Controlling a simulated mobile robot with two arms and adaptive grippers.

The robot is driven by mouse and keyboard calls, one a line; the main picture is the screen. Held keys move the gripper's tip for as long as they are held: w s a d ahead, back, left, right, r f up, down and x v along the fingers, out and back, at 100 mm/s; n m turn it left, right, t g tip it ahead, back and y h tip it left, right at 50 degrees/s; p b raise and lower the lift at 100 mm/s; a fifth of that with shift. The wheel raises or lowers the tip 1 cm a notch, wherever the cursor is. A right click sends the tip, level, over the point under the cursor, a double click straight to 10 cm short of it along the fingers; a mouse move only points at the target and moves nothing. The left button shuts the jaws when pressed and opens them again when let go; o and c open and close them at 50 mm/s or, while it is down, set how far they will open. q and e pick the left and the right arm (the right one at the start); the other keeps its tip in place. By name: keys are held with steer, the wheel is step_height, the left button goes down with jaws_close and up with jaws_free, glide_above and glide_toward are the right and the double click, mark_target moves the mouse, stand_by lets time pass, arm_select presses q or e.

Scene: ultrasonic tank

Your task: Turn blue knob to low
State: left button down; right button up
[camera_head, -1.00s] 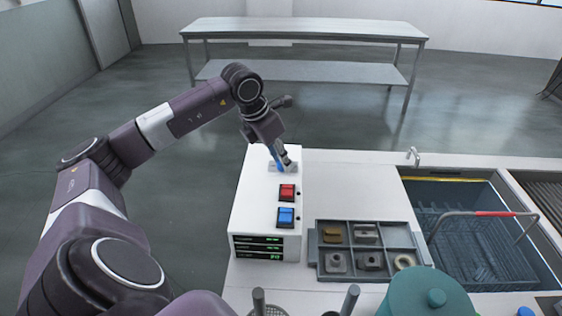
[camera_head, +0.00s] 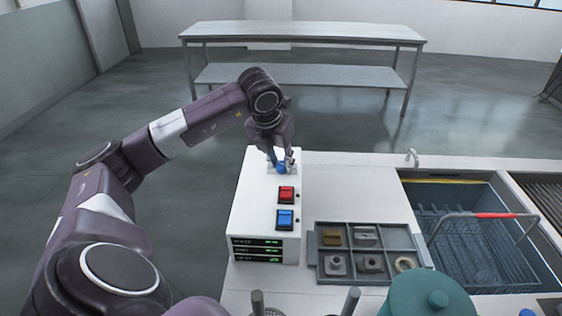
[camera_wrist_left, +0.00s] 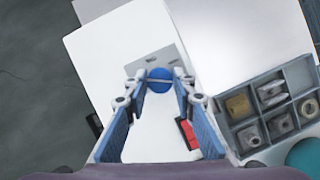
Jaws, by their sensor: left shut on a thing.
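The blue knob (camera_wrist_left: 160,88) sits on a grey plate (camera_wrist_left: 152,60) at the far end of the white control box's top. A pale line crosses its round face in the left wrist view. In the head view the knob (camera_head: 281,168) is partly hidden by my left gripper (camera_head: 281,163). The left gripper points down at the knob and is shut on it, with one finger on each side in the left wrist view (camera_wrist_left: 158,84). The control box (camera_head: 252,205) carries a red switch (camera_head: 286,195) and a blue switch (camera_head: 285,219) nearer me. My right gripper is not in view.
A grey compartment tray (camera_head: 318,262) with metal parts stands right of the box. Further right is a sink tank (camera_head: 440,186) with a wire basket and a red-handled bar. A teal lidded pot (camera_head: 428,296) is at the front. The counter behind the tray is clear.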

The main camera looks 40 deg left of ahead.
arm_select(q)
steer(key=c, duration=1.6)
jaws_free()
steer(key=v, duration=1.2)
steer(key=shift+s, duration=0.1)
